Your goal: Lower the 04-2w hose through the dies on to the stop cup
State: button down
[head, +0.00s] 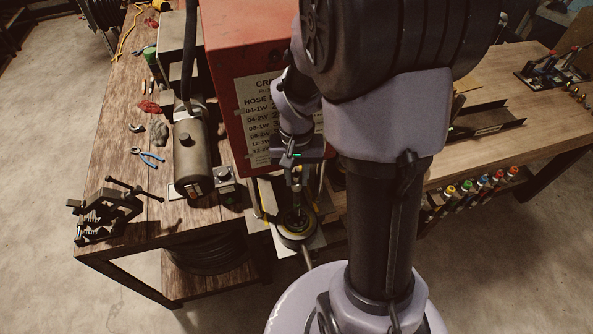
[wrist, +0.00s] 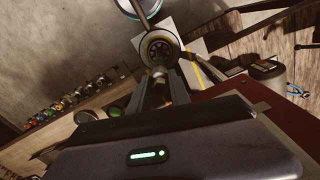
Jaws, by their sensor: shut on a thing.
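My gripper (head: 296,178) is above the crimper's die head, in front of the red cabinet. In the wrist view its two grey fingers (wrist: 162,92) are closed around a dark hose (wrist: 156,86). In the head view the hose (head: 297,198) is a thin dark upright piece below the fingers, over the dies. The round dies (head: 297,222) have a dark centre and a yellowish ring. They also show in the wrist view (wrist: 159,48), just past the hose end. I cannot tell whether the hose tip is inside the opening. The stop cup is not discernible.
The red crimper cabinet (head: 235,60) with a hose chart (head: 264,115) stands close behind my gripper. A motor cylinder (head: 192,160), blue pliers (head: 148,156) and a vise (head: 105,212) are on the left bench. Coloured-top items (head: 480,188) line the right bench edge.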

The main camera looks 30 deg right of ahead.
aim_at(297, 214)
notch_tip(297, 214, down, 18)
jog(key=b, duration=1.3)
jog(key=shift+f+b, duration=0.2)
jog(key=shift+b, duration=0.2)
jog(key=shift+s, duration=0.15)
jog(key=c, duration=1.1)
grip_release()
notch_tip(297, 214, up, 18)
jog(key=p, duration=0.4)
jog(key=shift+f, duration=0.15)
